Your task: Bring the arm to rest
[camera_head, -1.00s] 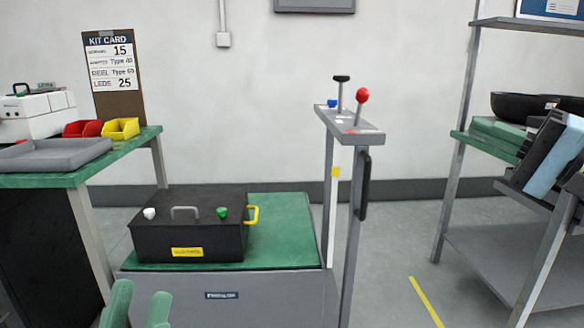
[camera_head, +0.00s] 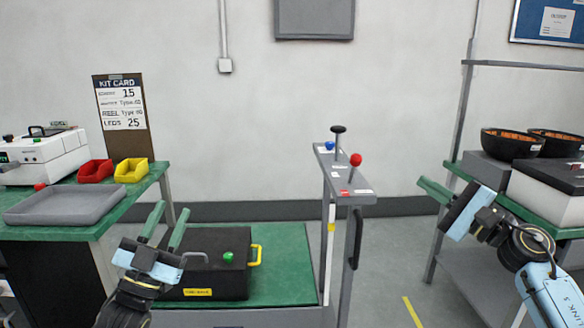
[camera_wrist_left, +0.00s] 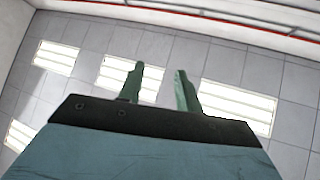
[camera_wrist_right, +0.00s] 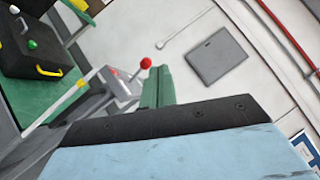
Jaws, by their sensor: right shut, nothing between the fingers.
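My left gripper (camera_head: 165,226) is at the lower left in the head view, in front of the black case. Its green fingers are apart and empty, and the left wrist view (camera_wrist_left: 158,88) shows the same gap against the ceiling lights. My right gripper (camera_head: 435,190) is at the right in the head view, in front of the right shelf, its green fingers pointing up and left. In the right wrist view its fingers (camera_wrist_right: 157,86) are together with nothing between them.
A black case (camera_head: 215,268) sits on a green-topped cart (camera_head: 280,262). A post with a red-knobbed lever (camera_head: 356,160) stands mid-view. A green bench with a grey tray (camera_head: 62,205) is left. A rack with black bowls (camera_head: 510,143) is right. The floor between post and rack is clear.

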